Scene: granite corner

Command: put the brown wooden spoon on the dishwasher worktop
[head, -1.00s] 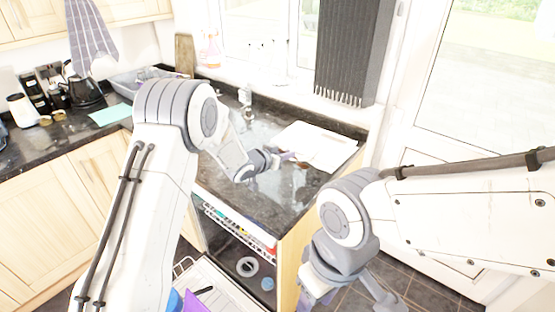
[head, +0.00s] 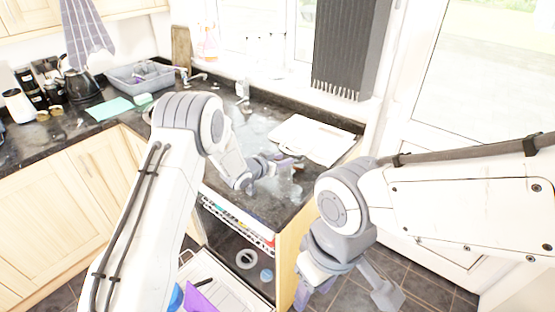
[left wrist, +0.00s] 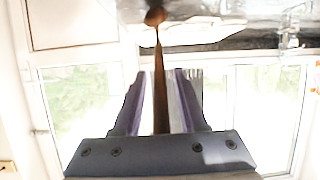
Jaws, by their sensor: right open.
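The brown wooden spoon (left wrist: 155,17) shows in the left wrist view, its handle running between the fingers of my left gripper (left wrist: 160,85). In the head view my left gripper (head: 284,163) is over the dark dishwasher worktop (head: 262,205). The spoon is too small to make out clearly there, and I cannot tell the gap between it and the worktop. My right gripper (head: 348,285) is open and empty, low in front of the dishwasher's right side.
A white board (head: 312,140) lies at the back right of the worktop. The dishwasher below is open, with racks (head: 235,222) and a door (head: 222,285) folded down. A grey basin (head: 140,78) and a kettle (head: 82,85) stand farther left. The worktop's front is clear.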

